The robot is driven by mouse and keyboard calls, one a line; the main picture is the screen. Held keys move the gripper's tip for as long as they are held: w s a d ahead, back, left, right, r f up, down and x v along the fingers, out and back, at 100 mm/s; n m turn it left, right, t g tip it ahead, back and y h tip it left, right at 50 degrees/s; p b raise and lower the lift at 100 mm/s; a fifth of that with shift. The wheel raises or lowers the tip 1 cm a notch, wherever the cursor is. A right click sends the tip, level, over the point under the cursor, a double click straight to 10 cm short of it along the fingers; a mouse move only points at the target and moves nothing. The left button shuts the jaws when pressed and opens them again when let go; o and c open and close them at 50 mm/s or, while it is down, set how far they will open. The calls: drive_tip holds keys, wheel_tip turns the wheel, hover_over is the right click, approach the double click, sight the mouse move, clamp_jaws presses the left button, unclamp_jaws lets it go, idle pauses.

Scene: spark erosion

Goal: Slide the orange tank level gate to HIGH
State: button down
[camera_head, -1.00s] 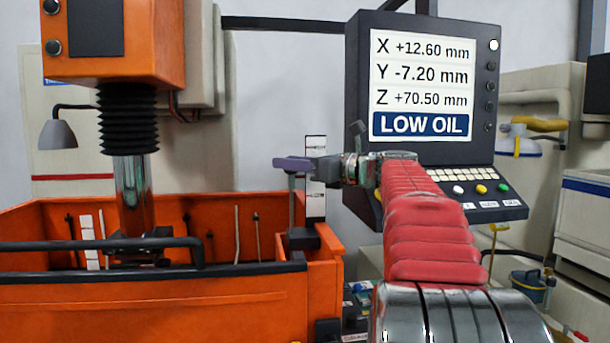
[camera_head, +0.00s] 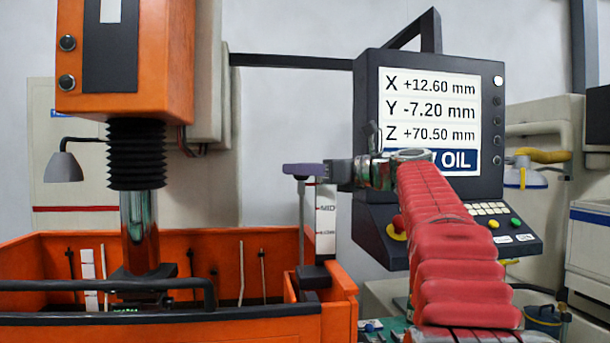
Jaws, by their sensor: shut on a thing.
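The tank level gate has a purple-grey handle (camera_head: 302,169) on a thin upright stem (camera_head: 302,220) at the right end of the orange tank (camera_head: 150,329). My gripper (camera_head: 328,172) reaches in from the right and is shut on the right end of this handle. A white level scale (camera_head: 325,222) stands just right of the stem. Its MID mark and a lower mark, too small to read surely, show below the handle. The scale's top is hidden behind my gripper, and no HIGH mark is visible.
The control console (camera_head: 440,130) stands behind my arm; its screen shows axis values and a partly covered OIL message. The orange machine head (camera_head: 125,60) and its spindle (camera_head: 140,230) stand over the tank to the left. A black rail (camera_head: 100,285) crosses the tank front.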

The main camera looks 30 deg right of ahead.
drive_tip(key=shift+a, duration=0.1)
drive_tip(key=c, duration=1.6)
unclamp_jaws()
drive_tip(key=v, duration=1.3)
drive_tip(key=shift+s+f, duration=0.1)
drive_tip(key=shift+s, duration=0.25)
